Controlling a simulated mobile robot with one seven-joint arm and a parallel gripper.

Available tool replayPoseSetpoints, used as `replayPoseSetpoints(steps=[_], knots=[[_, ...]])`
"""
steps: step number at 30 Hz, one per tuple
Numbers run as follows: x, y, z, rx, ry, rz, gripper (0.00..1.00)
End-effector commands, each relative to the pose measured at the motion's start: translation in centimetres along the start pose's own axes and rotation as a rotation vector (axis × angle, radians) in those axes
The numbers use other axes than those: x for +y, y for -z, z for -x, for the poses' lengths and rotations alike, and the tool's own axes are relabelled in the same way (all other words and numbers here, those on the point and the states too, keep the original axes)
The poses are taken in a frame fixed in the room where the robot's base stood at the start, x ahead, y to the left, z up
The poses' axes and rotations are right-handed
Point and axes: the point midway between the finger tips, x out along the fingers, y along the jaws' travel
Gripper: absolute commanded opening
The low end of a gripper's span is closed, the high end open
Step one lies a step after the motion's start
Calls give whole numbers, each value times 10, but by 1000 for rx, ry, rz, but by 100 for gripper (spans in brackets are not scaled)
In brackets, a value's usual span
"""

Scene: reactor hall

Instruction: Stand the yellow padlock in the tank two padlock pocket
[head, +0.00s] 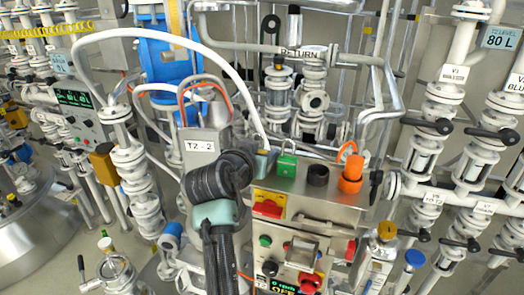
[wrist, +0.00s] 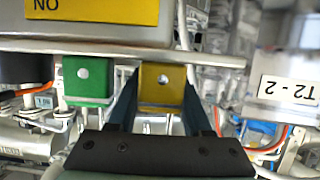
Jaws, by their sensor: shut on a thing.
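My gripper (wrist: 161,100) is shut on the yellow padlock (wrist: 162,82), whose body with a round hole shows between the two dark fingers in the wrist view. In the head view my gripper (head: 263,160) is at the left end of the steel control box's top, and the padlock is mostly hidden. A green padlock (head: 287,161) stands beside it on the right, apart from it; it also shows in the wrist view (wrist: 88,82). A pocket under the yellow padlock cannot be made out, nor whether the padlock touches the box.
A black round piece (head: 318,175) and an orange plug (head: 351,174) stand farther right on the steel control box (head: 330,208). A grey post labelled T2-2 (head: 200,147) is close on the left. Hoses and pipes crowd behind.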

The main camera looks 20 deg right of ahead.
Motion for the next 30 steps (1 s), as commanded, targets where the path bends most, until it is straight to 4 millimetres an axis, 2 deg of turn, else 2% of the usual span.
replayPoseSetpoints(steps=[1,3,13,17,23,30], knots=[[0,-2,-1,0,0,0,51],[0,-1,0,0,0,0,62],[0,1,0,-1,0,0,62],[-1,0,7,0,1,0,62],[-1,-1,37,2,3,-2,62],[-1,-1,82,2,3,-1,62]])
